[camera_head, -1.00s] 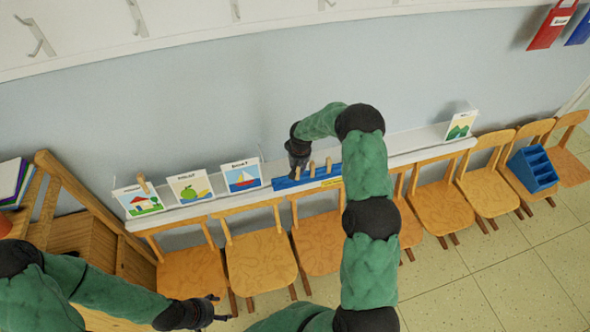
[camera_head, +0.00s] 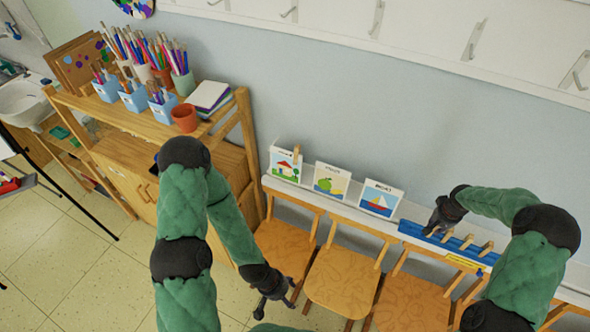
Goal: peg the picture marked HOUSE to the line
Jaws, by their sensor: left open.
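The HOUSE picture (camera_head: 285,165), a white card with a red-roofed house, leans on the white ledge (camera_head: 300,188) at the left end of the row. A wooden peg (camera_head: 297,154) shows at its upper right edge. My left gripper (camera_head: 274,303) is open and empty, low over the chairs and below the picture, apart from it. My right gripper (camera_head: 436,228) points down at the left end of the blue peg rack (camera_head: 413,230); whether its fingers are open or hold anything is unclear. I cannot make out a line.
Apple (camera_head: 331,181) and boat (camera_head: 380,199) cards stand to the right of the house card. Wooden chairs (camera_head: 343,280) line the ledge. A wooden shelf unit (camera_head: 135,132) with pencil pots and a terracotta pot (camera_head: 185,117) stands at left. Hooks hang above.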

